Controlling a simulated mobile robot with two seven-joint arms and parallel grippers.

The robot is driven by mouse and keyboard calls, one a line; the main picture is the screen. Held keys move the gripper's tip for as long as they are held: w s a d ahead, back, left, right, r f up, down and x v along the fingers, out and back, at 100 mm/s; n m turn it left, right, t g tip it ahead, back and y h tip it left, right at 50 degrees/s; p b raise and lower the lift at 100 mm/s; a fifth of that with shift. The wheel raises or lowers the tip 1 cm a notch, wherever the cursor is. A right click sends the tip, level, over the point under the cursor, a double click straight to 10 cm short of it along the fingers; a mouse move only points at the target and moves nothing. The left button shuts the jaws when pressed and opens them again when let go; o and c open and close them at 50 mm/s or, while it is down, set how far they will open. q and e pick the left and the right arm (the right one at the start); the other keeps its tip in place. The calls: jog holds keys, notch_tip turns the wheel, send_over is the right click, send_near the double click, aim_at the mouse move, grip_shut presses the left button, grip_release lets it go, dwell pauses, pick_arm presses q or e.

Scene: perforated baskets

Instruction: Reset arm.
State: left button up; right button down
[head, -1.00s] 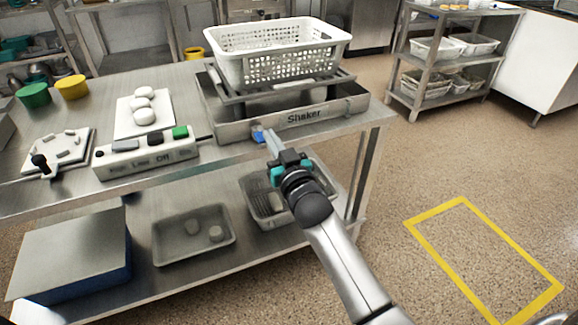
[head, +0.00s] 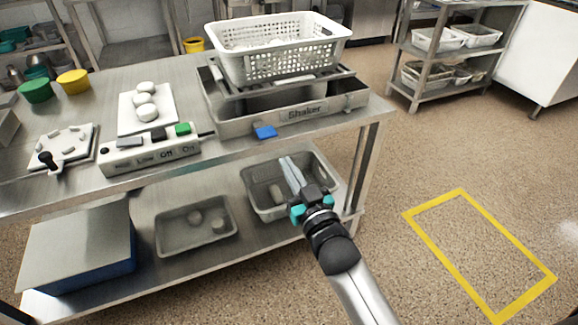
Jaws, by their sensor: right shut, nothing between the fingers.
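My right gripper (head: 287,165) is in the middle of the head view, in front of the table's front edge. Its fingers are together with nothing between them, and it overlaps the grey bin on the lower shelf in the picture. The blue tab (head: 265,132) on the front of the shaker (head: 325,112) is clear of the fingers. A white perforated basket (head: 275,68) sits on top of the shaker. My left gripper is not in view.
The lower shelf holds a grey tray (head: 195,226), a grey bin (head: 262,205) and a blue-sided box (head: 75,250). Floor at right is open.

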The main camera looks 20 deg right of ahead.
jog(key=s+f+n+g+p, duration=0.1)
jog(key=s+f+g, duration=0.35)
jog(key=f, duration=0.85)
jog(key=s+f+g+p, duration=0.2)
jog(key=s+f+g, duration=0.3)
jog(key=f, duration=0.9)
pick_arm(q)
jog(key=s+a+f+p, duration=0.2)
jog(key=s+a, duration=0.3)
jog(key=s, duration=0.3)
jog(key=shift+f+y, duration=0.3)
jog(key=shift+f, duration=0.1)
pick_arm(e)
jog(key=s+d+f+g, duration=0.2)
jog(key=s+f, duration=0.3)
jog(key=s, duration=0.4)
jog(key=s+d+f+g, duration=0.1)
jog(key=s+f+g, duration=0.2)
jog(key=s, duration=0.6)
jog(key=s+d+f+n+g+h, duration=0.1)
jog(key=s+d+f+g, duration=0.1)
jog(key=s+f, duration=0.4)
jog(key=s, duration=0.3)
jog(key=shift+s+d+f, duration=0.3)
jog(key=shift+s+d, duration=0.05)
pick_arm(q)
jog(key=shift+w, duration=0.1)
